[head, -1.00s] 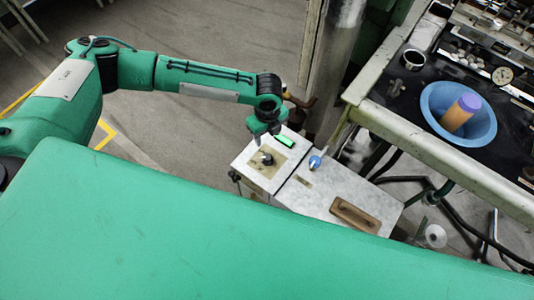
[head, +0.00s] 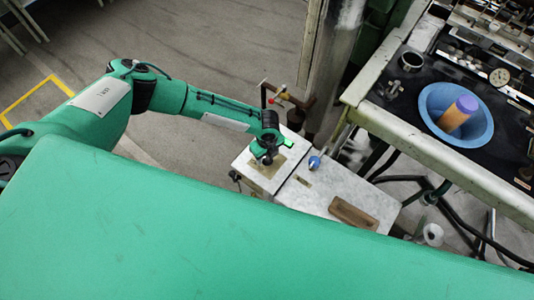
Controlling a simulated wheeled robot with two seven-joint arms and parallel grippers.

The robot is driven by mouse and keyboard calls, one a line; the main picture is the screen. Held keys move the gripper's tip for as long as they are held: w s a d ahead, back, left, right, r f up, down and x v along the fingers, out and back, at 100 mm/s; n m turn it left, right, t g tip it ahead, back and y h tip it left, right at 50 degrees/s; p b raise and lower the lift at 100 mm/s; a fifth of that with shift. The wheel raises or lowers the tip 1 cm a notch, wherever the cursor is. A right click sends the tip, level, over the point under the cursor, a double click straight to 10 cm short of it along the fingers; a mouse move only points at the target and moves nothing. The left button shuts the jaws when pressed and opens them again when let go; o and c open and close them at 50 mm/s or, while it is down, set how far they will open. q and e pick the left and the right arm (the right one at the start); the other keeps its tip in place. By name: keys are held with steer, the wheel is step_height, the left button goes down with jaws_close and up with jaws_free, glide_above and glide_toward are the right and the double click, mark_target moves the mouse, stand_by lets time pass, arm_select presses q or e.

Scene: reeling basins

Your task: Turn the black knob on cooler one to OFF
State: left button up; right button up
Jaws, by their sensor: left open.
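The cooler is a pale grey metal box (head: 334,190) at the lower middle of the head view. Its left section carries a tan plate (head: 267,171), where the black knob sits. My left gripper (head: 267,156) is open and directly over this plate, pointing down. The gripper covers most or all of the knob, so I cannot read its setting or tell whether the fingers touch it. My right gripper is not in view.
A blue knob (head: 314,162) and a brown handle (head: 353,214) are on the same cooler top. A bench (head: 440,157) with a blue basin (head: 428,104) stands to the right. A metal post (head: 335,60) and piping rise behind the cooler. My green body covers the foreground.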

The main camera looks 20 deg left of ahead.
arm_select(q)
steer(key=c, duration=1)
steer(key=shift+o, duration=0.2)
steer(key=shift+n, duration=0.4)
steer(key=n+p, duration=0.2)
steer(key=n, duration=0.1)
steer(key=shift+n, duration=0.3)
steer(key=shift+n+p, duration=1.05)
steer(key=shift+n, duration=1.15)
